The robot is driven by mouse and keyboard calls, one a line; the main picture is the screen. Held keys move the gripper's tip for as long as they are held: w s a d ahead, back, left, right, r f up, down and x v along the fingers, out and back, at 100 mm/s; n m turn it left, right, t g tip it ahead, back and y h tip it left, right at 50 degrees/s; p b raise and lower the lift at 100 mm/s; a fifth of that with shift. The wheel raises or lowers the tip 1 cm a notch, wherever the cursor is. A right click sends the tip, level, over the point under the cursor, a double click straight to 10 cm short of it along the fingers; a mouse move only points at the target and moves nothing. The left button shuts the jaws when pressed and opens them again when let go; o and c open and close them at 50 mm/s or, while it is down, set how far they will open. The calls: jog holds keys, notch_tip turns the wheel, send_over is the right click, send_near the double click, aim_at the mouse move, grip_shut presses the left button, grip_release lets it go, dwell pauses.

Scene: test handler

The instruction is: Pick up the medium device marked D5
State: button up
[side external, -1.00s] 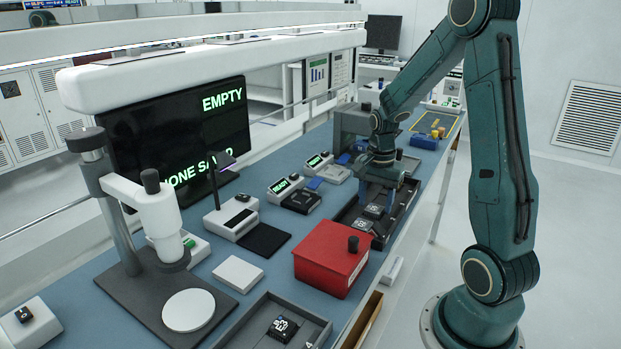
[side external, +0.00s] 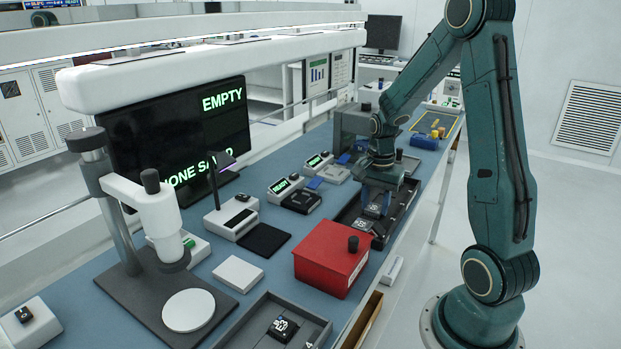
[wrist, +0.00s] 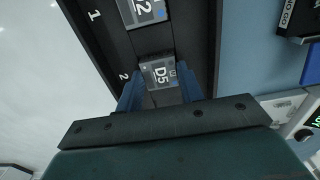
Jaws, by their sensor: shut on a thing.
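The device marked D5 (wrist: 158,75) is a small grey square with a dark edge, lying in the dark tray (wrist: 201,30) by the number 2. My gripper (wrist: 159,90) is shut on it, with one blue finger on each side. In the side external view my gripper (side external: 376,203) reaches down into the tray, and the device between its fingers shows only in part. A second device (wrist: 141,12), its label ending in 2, lies further along the tray by the number 1.
A red box (side external: 325,262) with a black knob stands close to the tray's near end. Another tray (side external: 318,326) holding one device is at the front. A tester with a READY display (side external: 284,186) stands left of the tray.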

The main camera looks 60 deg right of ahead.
aim_at(374, 208)
jog(key=shift+r, duration=0.2)
jog(key=shift+r, duration=2.2)
jog(key=shift+w, duration=0.1)
